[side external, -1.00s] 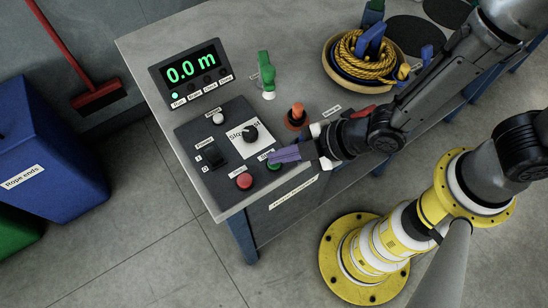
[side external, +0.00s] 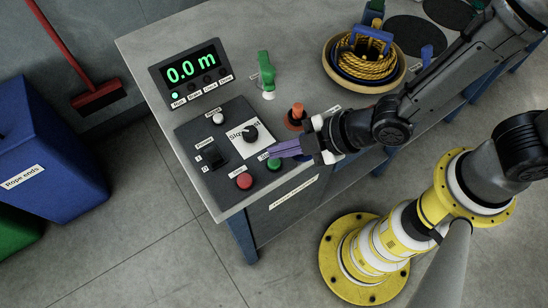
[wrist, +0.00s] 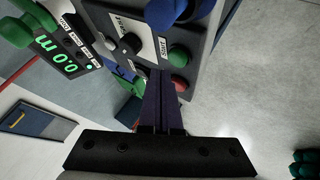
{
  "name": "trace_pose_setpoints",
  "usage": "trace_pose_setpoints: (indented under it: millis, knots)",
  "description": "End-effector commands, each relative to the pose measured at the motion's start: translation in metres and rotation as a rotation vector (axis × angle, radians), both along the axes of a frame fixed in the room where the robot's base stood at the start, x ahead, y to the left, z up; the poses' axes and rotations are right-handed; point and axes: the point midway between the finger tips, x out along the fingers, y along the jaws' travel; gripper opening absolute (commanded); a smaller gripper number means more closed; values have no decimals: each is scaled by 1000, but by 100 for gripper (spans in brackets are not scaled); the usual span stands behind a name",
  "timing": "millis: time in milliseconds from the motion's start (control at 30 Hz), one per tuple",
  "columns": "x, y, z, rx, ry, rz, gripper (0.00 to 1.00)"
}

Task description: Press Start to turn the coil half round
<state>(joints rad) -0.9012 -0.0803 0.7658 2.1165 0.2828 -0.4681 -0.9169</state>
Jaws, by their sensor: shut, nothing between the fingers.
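The control panel (side external: 222,185) lies on the table's near left corner. Its green button (side external: 274,165) sits right of the red button (side external: 244,181); in the wrist view the green button (wrist: 179,55) has a Start label beside it. My gripper (side external: 272,153) is shut and empty, its purple fingers just above and behind the green button in the side view, apparently clear of it. The fingers (wrist: 163,85) also show in the wrist view. The yellow rope coil (side external: 362,62) lies in a round tan-rimmed holder (side external: 331,82), with a blue frame (side external: 374,36) standing over it.
The display (side external: 190,74) reads 0.0 m, with a green lamp lit at its lower left. A dial (side external: 250,133), a black switch (side external: 211,158), a green-handled item (side external: 266,73) and an orange knob (side external: 297,113) stand near my gripper. A blue bin (side external: 50,150) is at left.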

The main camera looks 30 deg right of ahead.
Motion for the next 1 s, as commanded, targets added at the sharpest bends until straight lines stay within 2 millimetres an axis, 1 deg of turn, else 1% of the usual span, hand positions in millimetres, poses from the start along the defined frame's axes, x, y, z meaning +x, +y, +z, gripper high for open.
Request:
trace_pose_setpoints:
  millis: [300, 500, 1000]
  knots:
    - [1, 0, 30, 3, -2, -1, 0]
    - [0, 0, 44, 2, 0, -1, 0]
    - [0, 0, 46, 1, 0, 0, 0]
